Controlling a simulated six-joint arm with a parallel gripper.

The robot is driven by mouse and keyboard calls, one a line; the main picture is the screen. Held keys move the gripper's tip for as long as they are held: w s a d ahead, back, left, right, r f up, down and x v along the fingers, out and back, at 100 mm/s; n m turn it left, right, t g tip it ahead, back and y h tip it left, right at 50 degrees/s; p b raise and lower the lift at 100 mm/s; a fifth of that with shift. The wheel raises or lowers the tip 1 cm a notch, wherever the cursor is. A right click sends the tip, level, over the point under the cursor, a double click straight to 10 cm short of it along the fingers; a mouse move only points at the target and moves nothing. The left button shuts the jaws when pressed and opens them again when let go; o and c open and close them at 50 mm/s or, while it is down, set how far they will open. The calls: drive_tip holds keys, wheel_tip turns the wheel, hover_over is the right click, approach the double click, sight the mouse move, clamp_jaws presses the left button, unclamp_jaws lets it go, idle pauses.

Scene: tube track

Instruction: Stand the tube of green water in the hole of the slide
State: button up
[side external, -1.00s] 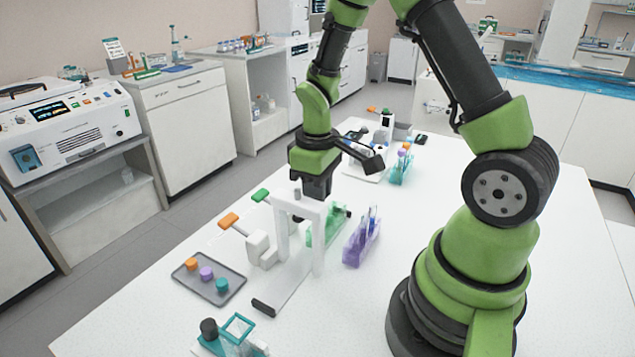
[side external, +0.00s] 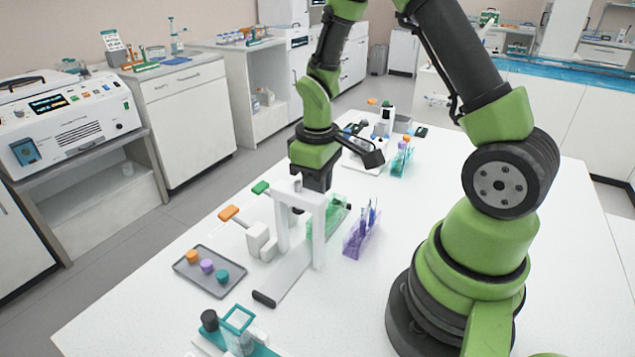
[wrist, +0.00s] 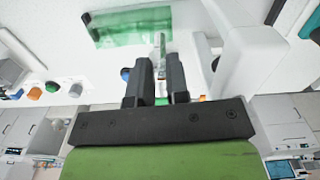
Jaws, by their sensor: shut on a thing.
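My gripper (side external: 317,180) is low over the table, behind the top of a white frame (side external: 310,200) in the side view. In the wrist view, my gripper's (wrist: 158,72) two dark fingers are close together, shut on a thin, clear upright piece (wrist: 160,42) that looks like a tube. I cannot make out its water or its lower end. A pale flat strip with a dark end bar (side external: 264,299) runs out from under the frame and looks like the slide. Its hole is not visible. A clear green rack (side external: 328,222) stands just beyond the frame; it also shows in the wrist view (wrist: 133,24).
A purple rack (side external: 361,240) with tubes stands right of the green one. A grey tray (side external: 222,262) holds coloured caps. A teal stand (side external: 238,320) is at the front.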

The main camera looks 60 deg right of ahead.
drive_tip(key=shift+f, duration=0.45)
idle(0.3)
drive_tip(key=shift+f, duration=0.3)
idle(0.4)
drive_tip(key=shift+r, duration=0.95)
drive_tip(key=shift+f, duration=0.55)
idle(0.7)
drive_tip(key=shift+f, duration=0.45)
drive_tip(key=shift+r, duration=0.15)
idle(0.3)
drive_tip(key=shift+r, duration=0.85)
